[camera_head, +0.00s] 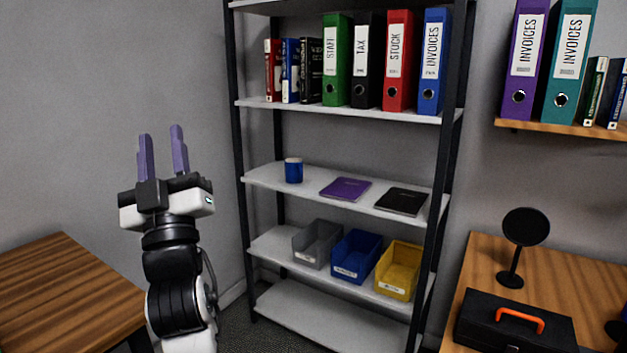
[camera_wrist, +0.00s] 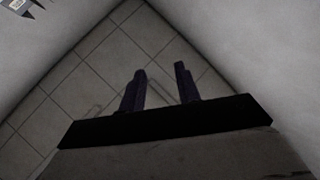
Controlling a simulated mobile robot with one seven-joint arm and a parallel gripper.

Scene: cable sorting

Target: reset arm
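My gripper (camera_head: 163,152) is raised at the left of the head view, with its two purple fingers pointing up. The fingers stand apart with nothing between them. In the wrist view the gripper (camera_wrist: 160,88) also shows its two fingers apart and empty, against grey ceiling tiles and wall tops. My arm stands in free air, to the left of the shelf rack and beside a wooden table, touching nothing that I can see.
A shelf rack (camera_head: 345,202) holds binders, a blue mug (camera_head: 293,170), two notebooks, and grey, blue (camera_head: 356,256) and yellow bins. A wooden table (camera_head: 65,290) is at lower left. A desk at right holds a black toolbox (camera_head: 490,330) and a round black stand (camera_head: 525,228).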

